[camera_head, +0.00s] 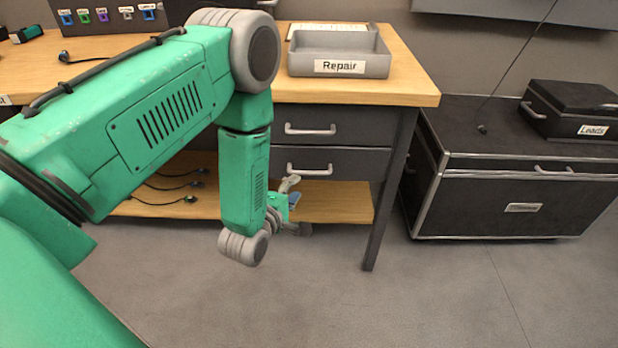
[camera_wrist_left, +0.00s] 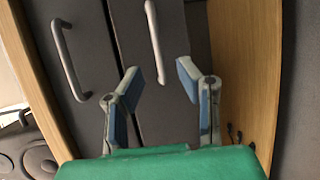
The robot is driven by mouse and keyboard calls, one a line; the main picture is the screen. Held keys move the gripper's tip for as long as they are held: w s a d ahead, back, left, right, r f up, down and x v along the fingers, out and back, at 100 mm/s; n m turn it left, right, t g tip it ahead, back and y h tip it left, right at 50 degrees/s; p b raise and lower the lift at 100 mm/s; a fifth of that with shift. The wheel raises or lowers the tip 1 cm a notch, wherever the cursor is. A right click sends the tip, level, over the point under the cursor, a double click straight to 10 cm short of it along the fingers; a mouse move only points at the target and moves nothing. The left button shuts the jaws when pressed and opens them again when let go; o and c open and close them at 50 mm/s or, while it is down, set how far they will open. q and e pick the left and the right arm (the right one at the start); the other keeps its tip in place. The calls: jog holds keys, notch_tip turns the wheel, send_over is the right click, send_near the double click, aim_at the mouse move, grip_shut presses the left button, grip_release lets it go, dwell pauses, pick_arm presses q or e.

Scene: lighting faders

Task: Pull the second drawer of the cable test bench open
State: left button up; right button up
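The cable test bench (camera_head: 420,82) has two dark drawers stacked under its right side. The upper drawer has a pale bar handle (camera_head: 310,129). The second drawer (camera_head: 345,163) is below it, flush with the bench front, with its own bar handle (camera_head: 318,171). My left gripper (camera_head: 290,202) is low in front of the second drawer, partly hidden by my forearm. In the left wrist view my left gripper (camera_wrist_left: 158,72) is open and empty, with the second drawer's handle (camera_wrist_left: 153,40) ahead, in line with the gap between its fingertips. My right gripper is out of view.
A grey Repair tray (camera_head: 340,55) stands on the bench top. A wooden lower shelf (camera_head: 340,203) with cables runs beneath the drawers. A bench leg (camera_head: 385,200) and a black case (camera_head: 510,195) stand to the right. The floor in front is clear.

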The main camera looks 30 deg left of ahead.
aim_at(313, 172)
pick_arm(q)
jog(key=b+x, duration=0.1)
jog(key=x, duration=0.4)
jog(key=d+b+x, duration=0.1)
jog(key=x, duration=0.2)
jog(key=shift+w+a+b, duration=0.1)
jog(key=shift+w+b, duration=0.2)
jog(key=shift+w, duration=0.05)
jog(key=shift+w+a+f, duration=0.15)
jog(key=shift+w+a, duration=0.1)
jog(key=shift+a, duration=0.15)
jog(key=shift+d, duration=0.35)
jog(key=shift+d+r, duration=0.25)
jog(key=shift+d, duration=0.1)
grip_shut()
jog(key=shift+a, duration=0.15)
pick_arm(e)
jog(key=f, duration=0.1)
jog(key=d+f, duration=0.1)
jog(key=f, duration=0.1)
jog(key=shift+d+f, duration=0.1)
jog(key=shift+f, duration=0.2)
